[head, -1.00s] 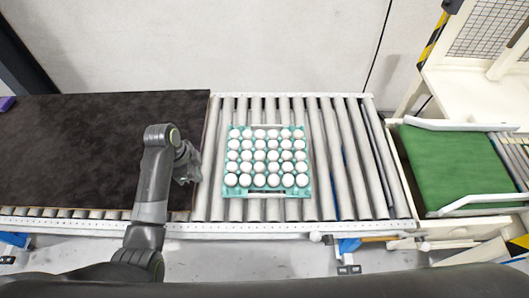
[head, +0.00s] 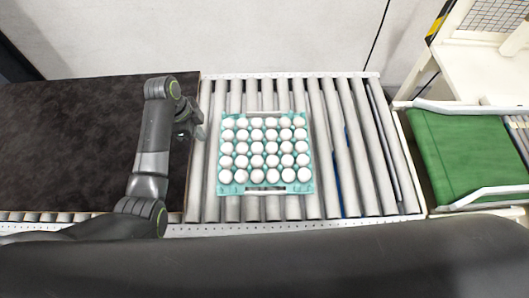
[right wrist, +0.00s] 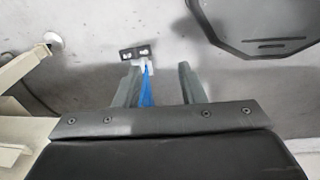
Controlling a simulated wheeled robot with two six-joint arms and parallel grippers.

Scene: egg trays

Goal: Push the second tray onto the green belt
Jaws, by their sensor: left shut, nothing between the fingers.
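A teal tray (head: 265,189) full of white eggs sits on the grey roller conveyor (head: 355,150). The green belt (head: 470,160) is at the right, beyond the rollers' right end. My left gripper (head: 190,122) is shut and empty, just left of the tray, with a gap between them. My right gripper (right wrist: 160,85) shows only in the right wrist view, its two fingers apart with nothing held between them, over the floor.
A dark flat board (head: 85,140) covers the left part of the conveyor. Pale rails (head: 470,107) flank the green belt. A cream machine frame (head: 480,70) stands at the back right. The rollers between tray and belt are clear.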

